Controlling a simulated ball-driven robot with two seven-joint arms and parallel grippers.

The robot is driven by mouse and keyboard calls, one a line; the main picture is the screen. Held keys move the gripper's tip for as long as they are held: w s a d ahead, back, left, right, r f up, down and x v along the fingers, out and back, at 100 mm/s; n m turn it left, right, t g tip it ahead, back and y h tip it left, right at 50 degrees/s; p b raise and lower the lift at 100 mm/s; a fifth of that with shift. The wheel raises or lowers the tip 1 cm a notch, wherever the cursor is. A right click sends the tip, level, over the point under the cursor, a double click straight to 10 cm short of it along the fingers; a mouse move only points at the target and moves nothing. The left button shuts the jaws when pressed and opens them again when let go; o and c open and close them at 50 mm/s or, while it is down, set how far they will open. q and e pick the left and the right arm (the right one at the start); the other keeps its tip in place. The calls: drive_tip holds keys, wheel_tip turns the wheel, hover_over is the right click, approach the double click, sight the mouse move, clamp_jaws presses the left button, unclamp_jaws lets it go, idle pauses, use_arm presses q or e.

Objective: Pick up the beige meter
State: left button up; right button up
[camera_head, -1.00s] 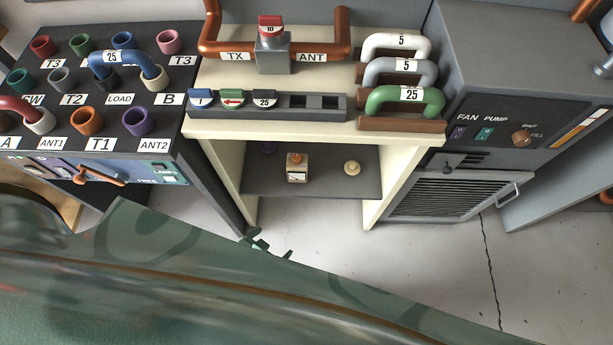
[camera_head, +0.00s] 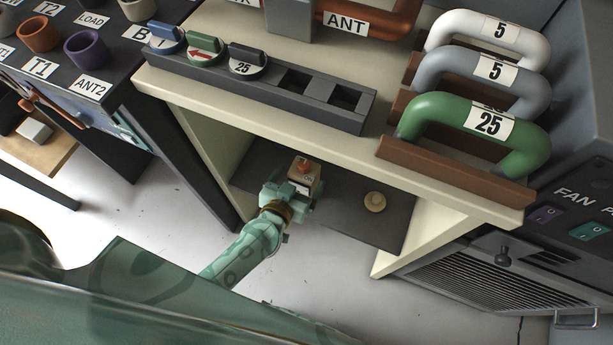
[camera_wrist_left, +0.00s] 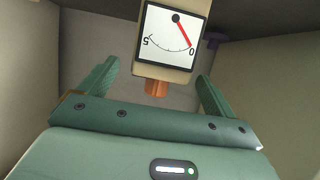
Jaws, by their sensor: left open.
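The beige meter (camera_head: 304,173) stands on the dark lower shelf (camera_head: 345,205) under the cream bench. It is a small box with an orange knob on top. In the left wrist view the meter (camera_wrist_left: 172,40) shows its white dial with a red needle, between and beyond the fingertips. My left gripper (camera_head: 288,187) is open at the front of the meter, its fingers (camera_wrist_left: 158,82) spread to either side; whether they touch it I cannot tell. The head view hides part of the meter behind the gripper. My right gripper is not in view.
The bench top (camera_head: 270,117) overhangs the shelf, with a cream side leg (camera_head: 425,235) at right. A purple item (camera_wrist_left: 216,40) shows behind the meter.

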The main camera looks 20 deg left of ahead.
use_arm(q)
drive_tip(key=shift+w+f, duration=0.35)
drive_tip(key=shift+w, duration=0.25)
drive_tip(key=b+x, duration=0.2)
drive_tip(key=x, duration=0.1)
drive_tip(key=shift+s+f+b, duration=0.15)
drive_tip(key=shift+f+b, duration=0.1)
drive_tip(key=shift+b, duration=0.05)
drive_tip(key=shift+w+f, duration=0.1)
drive_tip(key=shift+w, duration=0.8)
drive_tip(key=c, duration=1.2)
drive_tip(key=shift+c, duration=0.6)
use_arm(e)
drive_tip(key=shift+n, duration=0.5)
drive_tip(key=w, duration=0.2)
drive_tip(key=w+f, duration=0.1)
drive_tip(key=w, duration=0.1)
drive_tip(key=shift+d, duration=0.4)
